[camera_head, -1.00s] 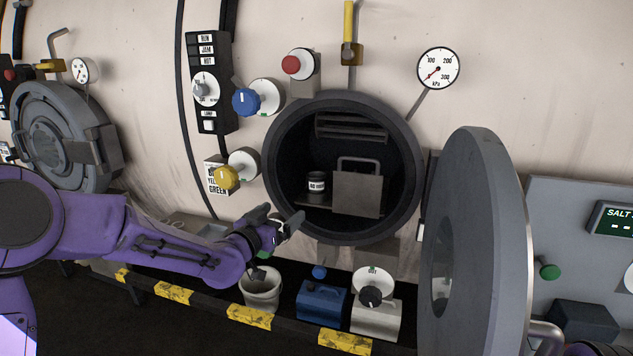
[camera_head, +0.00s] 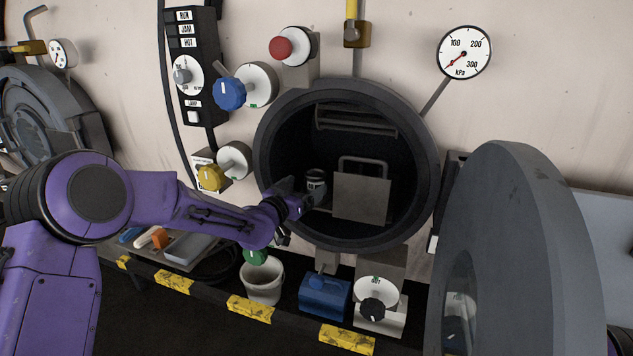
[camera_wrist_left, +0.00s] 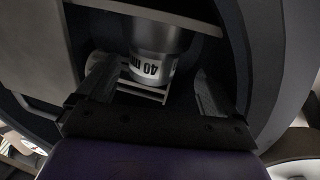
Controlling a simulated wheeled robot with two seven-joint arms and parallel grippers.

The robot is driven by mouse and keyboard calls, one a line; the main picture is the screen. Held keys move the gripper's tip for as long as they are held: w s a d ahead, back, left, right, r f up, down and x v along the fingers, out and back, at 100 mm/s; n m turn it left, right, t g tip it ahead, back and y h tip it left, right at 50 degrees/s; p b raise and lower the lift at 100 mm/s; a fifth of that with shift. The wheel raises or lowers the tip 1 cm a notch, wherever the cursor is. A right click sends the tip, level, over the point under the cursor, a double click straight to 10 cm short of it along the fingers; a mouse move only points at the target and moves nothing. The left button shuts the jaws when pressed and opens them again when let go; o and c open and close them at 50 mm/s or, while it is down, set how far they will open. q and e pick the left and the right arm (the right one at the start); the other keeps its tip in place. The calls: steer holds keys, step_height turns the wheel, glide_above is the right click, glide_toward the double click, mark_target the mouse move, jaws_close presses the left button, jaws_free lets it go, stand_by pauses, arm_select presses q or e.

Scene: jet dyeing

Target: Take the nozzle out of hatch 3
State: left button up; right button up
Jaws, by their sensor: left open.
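The nozzle (camera_head: 316,177) is a small dark cylinder with a white band, standing inside the open round hatch (camera_head: 268,165) at its left side. In the left wrist view the nozzle (camera_wrist_left: 155,62) shows a "40 mm" label, upside down. My left gripper (camera_head: 303,195) reaches into the hatch mouth at its lower left, close to the nozzle. In the left wrist view my left gripper (camera_wrist_left: 152,90) is open, its fingers apart on either side of the nozzle's line and not closed on it. My right gripper is not seen.
A grey plate with a handle (camera_head: 362,198) stands right of the nozzle. The thick hatch door (camera_head: 530,250) hangs open at right. Yellow (camera_head: 211,177) and blue (camera_head: 229,93) knobs sit left of the hatch. A white bucket (camera_head: 262,282) and a blue box (camera_head: 324,298) stand below.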

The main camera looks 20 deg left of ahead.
mark_target(310, 183)
arm_select(q)
steer(key=x, duration=0.1)
steer(key=p+x, duration=0.1)
steer(key=x, duration=0.1)
steer(key=p+x, duration=0.1)
steer(key=shift+w+d+r, duration=0.1)
steer(key=shift+d+r, duration=0.25)
steer(key=shift+d, duration=0.1)
steer(key=shift+w+d+f, duration=0.1)
steer(key=shift+w, duration=0.3)
steer(key=c, duration=1.4)
